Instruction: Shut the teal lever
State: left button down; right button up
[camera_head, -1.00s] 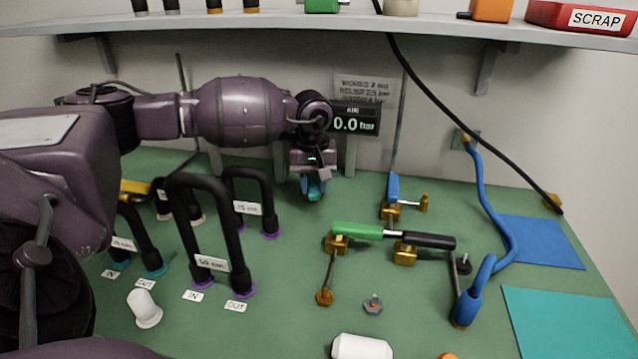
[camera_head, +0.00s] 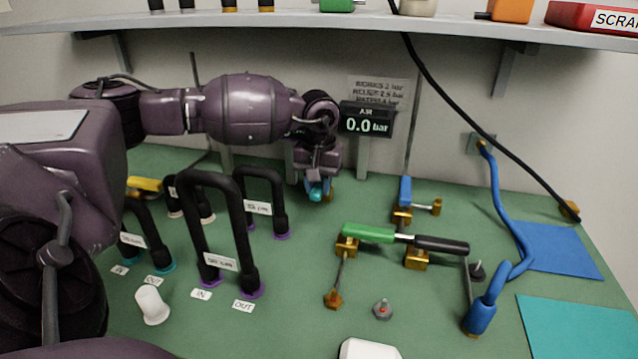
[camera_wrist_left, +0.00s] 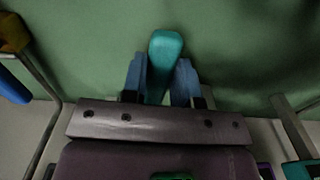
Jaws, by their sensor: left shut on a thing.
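The teal lever (camera_wrist_left: 165,45) sits between the two blue fingers of my left gripper (camera_wrist_left: 160,82) in the left wrist view, with its rounded end sticking out past them. In the head view my left gripper (camera_head: 316,190) points down at the back of the green bench, below the pressure display. The gripper is shut on the teal lever, and only a little teal shows there. A small brass part (camera_head: 331,184) shows beside the fingers; the rest of the fitting is hidden behind the gripper. My right gripper is not in view.
The display (camera_head: 367,122) reads 0.0 bar. Tall black U-shaped hoses (camera_head: 240,225) stand left of the gripper. A blue-handled brass valve (camera_head: 404,195) and a green-and-black handled pipe assembly (camera_head: 370,232) stand to the right. A shelf (camera_head: 300,24) runs above.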

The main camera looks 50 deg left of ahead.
aim_at(319, 186)
pick_arm(q)
jog(key=c, duration=0.9)
grip_release()
jog(key=shift+r, duration=0.1)
notch_tip(319, 186, up, 7)
jog(key=shift+r+p, duration=0.2)
jog(key=shift+p, duration=0.35)
jog(key=shift+f, duration=0.1)
